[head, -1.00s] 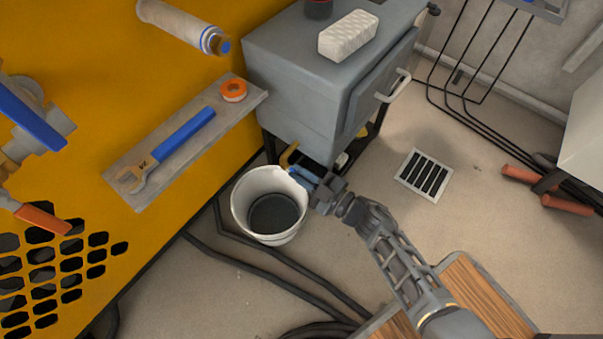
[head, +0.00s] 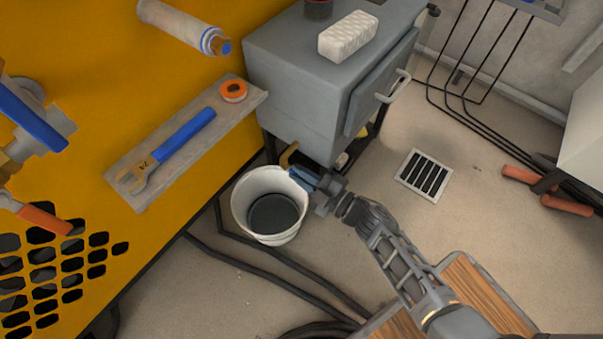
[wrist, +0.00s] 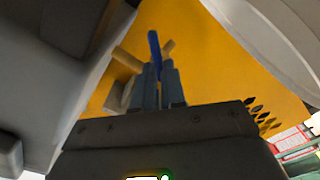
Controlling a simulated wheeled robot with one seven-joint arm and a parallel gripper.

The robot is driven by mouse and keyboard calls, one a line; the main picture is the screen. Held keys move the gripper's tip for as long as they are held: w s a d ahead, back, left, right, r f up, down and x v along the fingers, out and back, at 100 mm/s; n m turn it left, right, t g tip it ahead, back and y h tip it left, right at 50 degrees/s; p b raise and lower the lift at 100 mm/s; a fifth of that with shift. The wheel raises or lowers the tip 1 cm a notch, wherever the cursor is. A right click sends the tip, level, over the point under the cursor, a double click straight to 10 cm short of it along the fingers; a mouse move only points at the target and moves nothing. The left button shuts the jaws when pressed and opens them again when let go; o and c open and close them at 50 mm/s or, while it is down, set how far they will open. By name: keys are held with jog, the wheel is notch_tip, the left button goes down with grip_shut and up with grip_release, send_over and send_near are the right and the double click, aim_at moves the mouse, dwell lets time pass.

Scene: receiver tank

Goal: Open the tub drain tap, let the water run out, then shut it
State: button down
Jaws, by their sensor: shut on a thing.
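My gripper (head: 310,182) is at the bucket's upper right rim, shut on the tap's blue handle. In the wrist view, the blue handle (wrist: 154,46) stands between my two fingers (wrist: 158,80), with tan pipe parts beside it. The fingers hide part of the handle. The white bucket (head: 240,205) stands on the floor below the tap, with a dark surface inside. I cannot tell whether water is running.
A white ribbed block (head: 348,36) sits on the tub. A wrench (head: 165,150) and an orange tape roll (head: 233,91) lie on a ledge of the yellow housing (head: 95,100). Dark hoses (head: 280,258) cross the floor near the bucket. The floor around the drain grate (head: 424,175) is clear.

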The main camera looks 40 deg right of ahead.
jog(key=shift+n, duration=4.1)
jog(key=shift+f, duration=0.1)
jog(key=c, duration=1.2)
grip_release()
jog(key=shift+s, duration=0.1)
jog(key=p+v, duration=0.2)
jog(key=v, duration=0.5)
jog(key=shift+s, duration=0.3)
